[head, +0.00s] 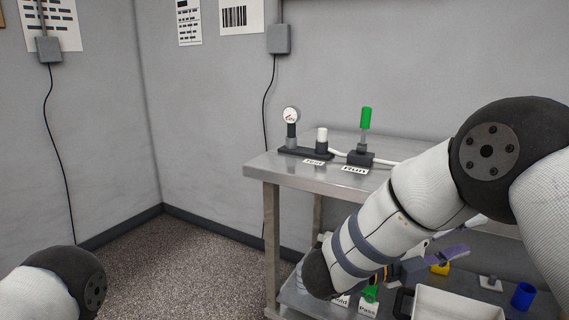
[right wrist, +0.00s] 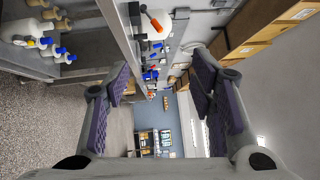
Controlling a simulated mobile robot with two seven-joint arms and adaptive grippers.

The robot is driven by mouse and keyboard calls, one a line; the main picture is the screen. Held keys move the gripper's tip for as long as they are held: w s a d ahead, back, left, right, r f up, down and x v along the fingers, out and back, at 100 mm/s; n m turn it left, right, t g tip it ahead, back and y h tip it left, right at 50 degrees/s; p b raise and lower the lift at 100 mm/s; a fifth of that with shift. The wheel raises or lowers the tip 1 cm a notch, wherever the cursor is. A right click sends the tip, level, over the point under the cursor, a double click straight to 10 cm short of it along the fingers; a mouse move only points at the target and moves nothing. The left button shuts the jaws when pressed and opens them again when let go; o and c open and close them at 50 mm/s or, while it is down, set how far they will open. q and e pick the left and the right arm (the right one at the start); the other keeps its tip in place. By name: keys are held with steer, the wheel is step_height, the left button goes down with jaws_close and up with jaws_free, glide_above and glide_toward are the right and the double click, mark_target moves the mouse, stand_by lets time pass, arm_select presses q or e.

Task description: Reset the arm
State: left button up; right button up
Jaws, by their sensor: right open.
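My right arm (head: 400,215) reaches in from the right of the head view, across the front of the steel table. My right gripper (head: 446,256) is partly hidden behind the forearm, with a purple finger pad showing. In the right wrist view my right gripper (right wrist: 160,88) is open, its two purple-padded fingers wide apart with nothing between them. Of my left arm (head: 62,285), only a dark joint and a white link show at the bottom left of the head view. My left gripper is out of view.
The floor (head: 190,265) left of the table is clear.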

step_height(320, 180, down, 26)
steer(key=n+t+y, duration=0.6)
steer(key=n+y, duration=0.5)
steer(key=n, duration=0.9)
steer(key=s+a+f+n+g+y, duration=0.2)
steer(key=s+f+n+g+y, duration=0.3)
steer(key=s+f, duration=0.6)
steer(key=s+a+n+g+y, duration=0.2)
steer(key=s+n+g, duration=0.5)
steer(key=s, duration=2)
steer(key=shift+a+r+n+y, duration=0.2)
steer(key=shift+n+y, duration=0.3)
steer(key=shift+n, duration=0.4)
steer(key=shift+w, duration=0.15)
